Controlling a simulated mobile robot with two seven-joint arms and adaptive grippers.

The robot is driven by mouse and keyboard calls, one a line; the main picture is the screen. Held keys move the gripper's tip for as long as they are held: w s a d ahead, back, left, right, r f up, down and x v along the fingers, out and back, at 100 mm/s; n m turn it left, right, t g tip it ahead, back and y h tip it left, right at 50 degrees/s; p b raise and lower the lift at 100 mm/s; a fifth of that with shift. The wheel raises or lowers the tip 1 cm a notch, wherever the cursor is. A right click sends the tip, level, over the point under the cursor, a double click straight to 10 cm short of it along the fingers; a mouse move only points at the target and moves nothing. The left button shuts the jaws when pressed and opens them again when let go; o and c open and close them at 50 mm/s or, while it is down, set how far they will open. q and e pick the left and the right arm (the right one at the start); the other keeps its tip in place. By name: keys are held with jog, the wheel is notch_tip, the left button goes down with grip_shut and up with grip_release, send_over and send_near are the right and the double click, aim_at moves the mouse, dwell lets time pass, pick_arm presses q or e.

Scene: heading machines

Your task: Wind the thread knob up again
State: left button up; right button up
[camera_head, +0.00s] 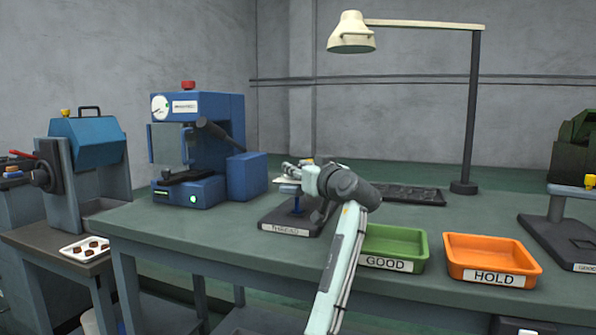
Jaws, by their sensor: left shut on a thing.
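The thread stand (290,230) sits on the green bench left of the trays. It has a dark base with a white label that seems to read THREAD, and a blue post (298,206) rises from it. A small yellow part, the thread knob (308,161), shows at the top of the stand. My left gripper (297,172) is at the top of the stand, shut on the knob. The gripper and wrist hide most of the knob and the stand's upper right side. My right gripper is not in view.
A green GOOD tray (395,264) and an orange HOLD tray (492,279) stand to the right, both empty. A blue machine (225,112) stands at the left. A desk lamp (472,110) and a dark keyboard-like pad (408,194) are behind. Another stand (560,241) is far right.

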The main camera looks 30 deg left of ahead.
pick_arm(q)
jog(key=shift+f, duration=0.1)
jog(key=o, duration=1.2)
jog(key=shift+a, duration=0.1)
jog(key=v, duration=1.2)
